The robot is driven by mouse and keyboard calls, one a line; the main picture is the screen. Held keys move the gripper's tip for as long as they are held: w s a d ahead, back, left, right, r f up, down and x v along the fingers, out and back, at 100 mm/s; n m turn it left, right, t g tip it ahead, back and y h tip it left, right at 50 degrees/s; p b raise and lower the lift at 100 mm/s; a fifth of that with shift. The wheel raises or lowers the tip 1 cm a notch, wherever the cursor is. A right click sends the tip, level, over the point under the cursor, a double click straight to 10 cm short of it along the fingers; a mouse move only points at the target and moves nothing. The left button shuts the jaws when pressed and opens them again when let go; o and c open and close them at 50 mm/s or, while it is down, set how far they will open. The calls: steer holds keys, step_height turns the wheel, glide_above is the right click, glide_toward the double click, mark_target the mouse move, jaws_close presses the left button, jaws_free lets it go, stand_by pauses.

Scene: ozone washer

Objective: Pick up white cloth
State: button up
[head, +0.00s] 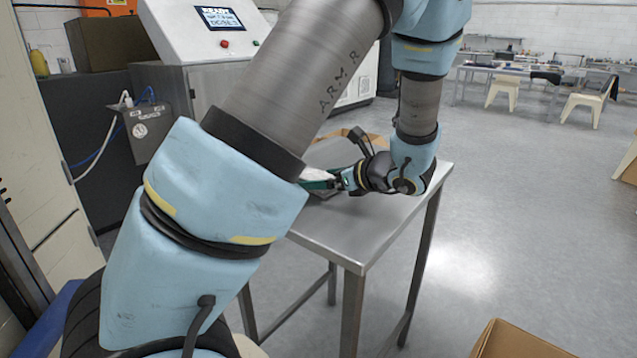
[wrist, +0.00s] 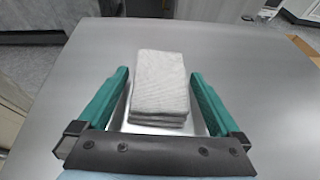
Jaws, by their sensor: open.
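The white cloth (wrist: 160,84) is a folded, layered stack lying on a metal table. In the wrist view it sits between the two green fingers of my gripper (wrist: 159,88), with a gap on each side. My gripper is open and low over the table. In the head view my gripper (head: 322,181) is at the table, and a small white part of the cloth (head: 318,174) shows by the green fingers. My arm hides most of the cloth there.
The metal table (head: 385,215) has bare surface around the cloth. A cardboard box (head: 510,342) stands on the floor at the lower right. A machine with a sloped panel and screen (head: 215,30) stands behind the table. Open floor lies to the right.

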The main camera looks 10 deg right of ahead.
steer(key=shift+w+a+f, duration=0.15)
steer(key=shift+w, duration=0.1)
steer(key=shift+c, duration=0.2)
steer(key=c, duration=1.1)
steer(key=shift+c, duration=0.2)
